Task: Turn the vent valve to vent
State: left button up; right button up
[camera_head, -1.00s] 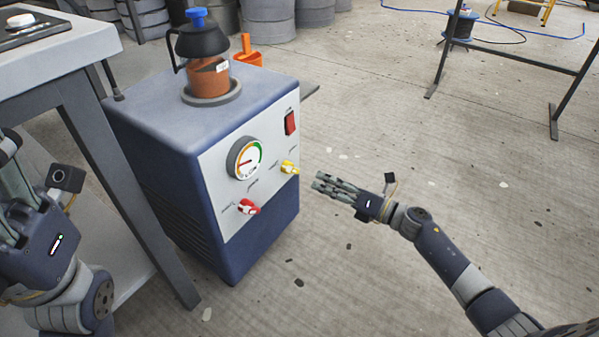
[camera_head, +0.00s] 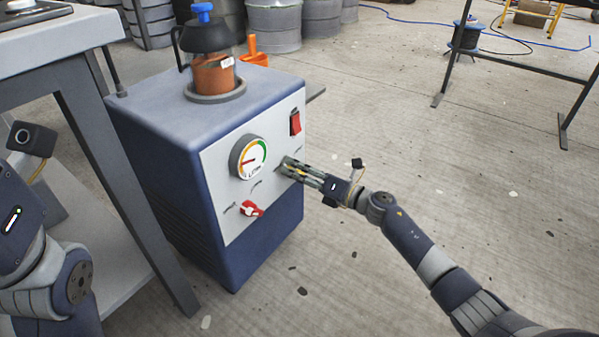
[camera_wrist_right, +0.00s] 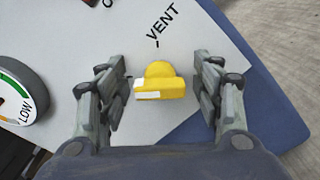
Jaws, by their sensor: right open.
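The vent valve is a small yellow knob on the light front panel of a blue pump unit. In the right wrist view the knob (camera_wrist_right: 160,82) sits between my fingers, with its handle roughly level and a white mark at its left end. The word VENT and a tick stand just above it. My right gripper (camera_wrist_right: 161,88) is open, one finger on each side with a gap to the knob. In the head view the right gripper (camera_head: 288,167) is at the panel and hides most of the knob. My left gripper's fingers are out of view.
The panel also bears a gauge (camera_head: 248,157), a red knob (camera_head: 251,209) and a red switch (camera_head: 295,123). A pot with a blue top (camera_head: 214,74) stands on the unit. A workbench (camera_head: 60,50) is at left. Floor is open at right.

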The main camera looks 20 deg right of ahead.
jog(key=c, duration=1.1)
